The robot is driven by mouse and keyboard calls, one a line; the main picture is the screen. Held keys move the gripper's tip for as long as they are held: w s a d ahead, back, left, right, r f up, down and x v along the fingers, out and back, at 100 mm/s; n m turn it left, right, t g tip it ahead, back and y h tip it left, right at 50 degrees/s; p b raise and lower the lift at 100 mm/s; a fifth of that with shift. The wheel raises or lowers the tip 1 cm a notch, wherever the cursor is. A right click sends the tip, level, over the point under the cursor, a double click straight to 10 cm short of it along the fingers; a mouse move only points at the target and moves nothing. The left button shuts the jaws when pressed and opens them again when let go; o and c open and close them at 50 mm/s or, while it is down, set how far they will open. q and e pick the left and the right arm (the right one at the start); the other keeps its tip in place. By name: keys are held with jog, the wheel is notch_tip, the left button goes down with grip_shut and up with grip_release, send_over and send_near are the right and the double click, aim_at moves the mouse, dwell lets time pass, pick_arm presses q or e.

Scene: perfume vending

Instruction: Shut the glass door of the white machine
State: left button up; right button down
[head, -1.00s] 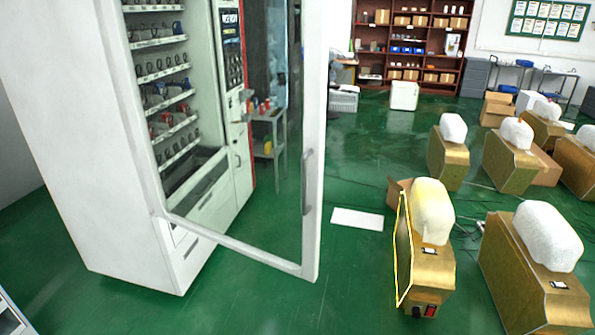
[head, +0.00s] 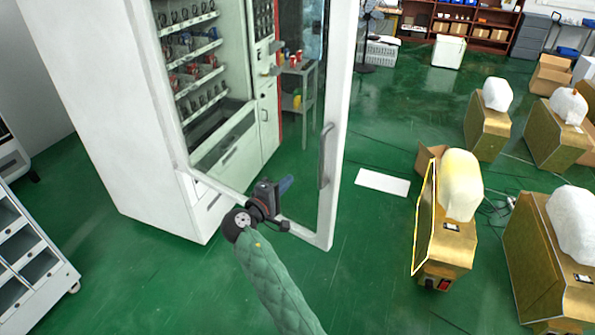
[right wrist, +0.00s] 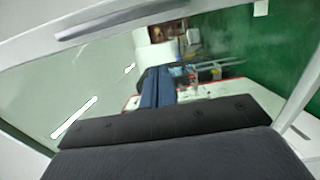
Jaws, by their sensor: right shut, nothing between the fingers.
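The white machine (head: 110,95) stands at the left in the head view. Its glass door stands open, swung out toward the right, with a white frame (head: 341,120) and a grey vertical handle (head: 325,155) on the free edge. My right gripper (head: 286,184) is shut and empty, in front of the lower part of the door, left of and below the handle. I cannot tell whether it touches the glass. In the right wrist view the dark gripper (right wrist: 165,122) faces the glass, and the door frame (right wrist: 125,17) crosses the top. My left gripper is not in view.
Gold boxes with white bags (head: 445,245) stand on the green floor at the right. A white flat panel (head: 383,182) lies right of the door. A grey shelf unit (head: 35,260) is at lower left. Floor between door and boxes is mostly clear.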

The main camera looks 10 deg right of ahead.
aim_at(315, 156)
jog(key=p+x, duration=0.1)
jog(key=x, duration=1.2)
jog(key=shift+f, duration=0.1)
